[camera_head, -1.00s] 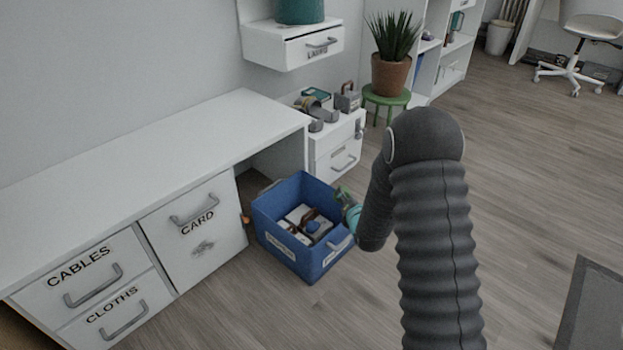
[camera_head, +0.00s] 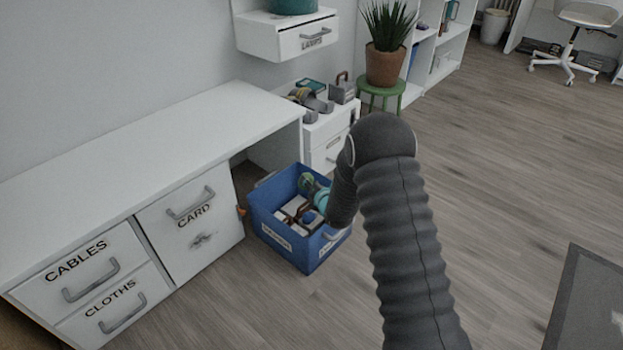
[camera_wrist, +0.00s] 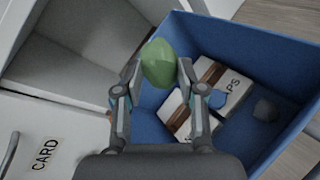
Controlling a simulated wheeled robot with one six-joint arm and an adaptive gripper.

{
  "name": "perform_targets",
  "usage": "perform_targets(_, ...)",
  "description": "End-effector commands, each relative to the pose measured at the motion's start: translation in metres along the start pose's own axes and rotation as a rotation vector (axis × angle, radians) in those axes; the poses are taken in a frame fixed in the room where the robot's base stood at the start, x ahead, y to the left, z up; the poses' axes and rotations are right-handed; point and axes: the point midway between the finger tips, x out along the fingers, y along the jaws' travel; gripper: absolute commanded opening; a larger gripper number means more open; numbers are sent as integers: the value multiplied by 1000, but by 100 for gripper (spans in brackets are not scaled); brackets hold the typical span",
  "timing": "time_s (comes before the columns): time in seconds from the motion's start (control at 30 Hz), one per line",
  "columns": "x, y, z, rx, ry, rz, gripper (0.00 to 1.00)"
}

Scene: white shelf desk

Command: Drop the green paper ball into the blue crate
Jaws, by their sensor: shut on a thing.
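The green paper ball (camera_wrist: 159,63) is held between the two fingertips of my gripper (camera_wrist: 158,78) in the wrist view. In the head view the ball (camera_head: 306,181) shows small at the end of my gripper (camera_head: 311,186), over the blue crate (camera_head: 284,249). The blue crate stands on the floor with its top open, and its wall also shows in the wrist view (camera_wrist: 262,45). In the wrist view the ball overlaps the crate's left side. Its exact height over the rim is hard to tell.
White boxes (camera_wrist: 221,84) and small items lie inside the crate. The white desk (camera_head: 150,135) with a CARD drawer (camera_head: 190,228) stands left of the crate. A low white cabinet (camera_head: 331,135) with items on top is behind it. Open floor lies right.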

Motion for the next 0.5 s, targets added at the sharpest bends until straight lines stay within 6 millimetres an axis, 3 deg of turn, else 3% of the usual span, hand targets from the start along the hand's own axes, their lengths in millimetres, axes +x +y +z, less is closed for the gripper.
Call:
perform_targets(0.43, 2, -4, -5, 0, -2, 1, 21)
perform_targets(0.47, 2, -4, -5, 0, -2, 1, 47)
perform_targets(0.5, 2, -4, -5, 0, -2, 1, 57)
